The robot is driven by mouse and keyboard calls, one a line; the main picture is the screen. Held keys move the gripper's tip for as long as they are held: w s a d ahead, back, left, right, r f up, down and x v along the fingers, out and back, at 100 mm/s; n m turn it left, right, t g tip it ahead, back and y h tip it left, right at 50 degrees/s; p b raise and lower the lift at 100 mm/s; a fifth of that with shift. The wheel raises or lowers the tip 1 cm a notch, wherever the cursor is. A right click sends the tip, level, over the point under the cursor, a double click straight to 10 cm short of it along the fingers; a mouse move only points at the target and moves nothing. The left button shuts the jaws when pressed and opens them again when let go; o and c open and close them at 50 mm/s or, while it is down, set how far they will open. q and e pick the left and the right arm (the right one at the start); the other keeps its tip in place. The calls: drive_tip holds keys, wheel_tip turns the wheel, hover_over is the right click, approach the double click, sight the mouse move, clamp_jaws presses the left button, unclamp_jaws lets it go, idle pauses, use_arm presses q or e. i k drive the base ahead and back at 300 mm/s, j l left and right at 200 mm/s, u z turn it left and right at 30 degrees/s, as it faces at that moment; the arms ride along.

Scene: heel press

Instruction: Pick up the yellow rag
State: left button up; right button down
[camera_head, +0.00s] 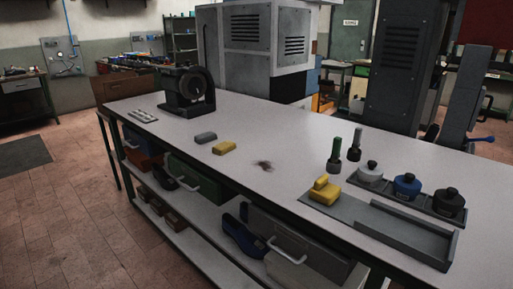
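A yellow folded block-like piece (223,147), which looks like the rag, lies flat on the light grey worktable (290,135), left of the middle. A similar grey piece (205,137) lies just behind it to the left, apart from it. A second yellow item (325,193), with a smaller raised part on top, sits at the left end of a grey tray (410,238); I cannot tell whether it is cloth. Neither of my grippers is in view.
A dark machine (187,90) stands at the table's far left. Shelves below hold boxes and shoes.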

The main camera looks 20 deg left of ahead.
sight(222, 149)
drive_tip(key=i+j+z, duration=0.1)
drive_tip(key=j+z, duration=0.8)
drive_tip(key=j, duration=0.15)
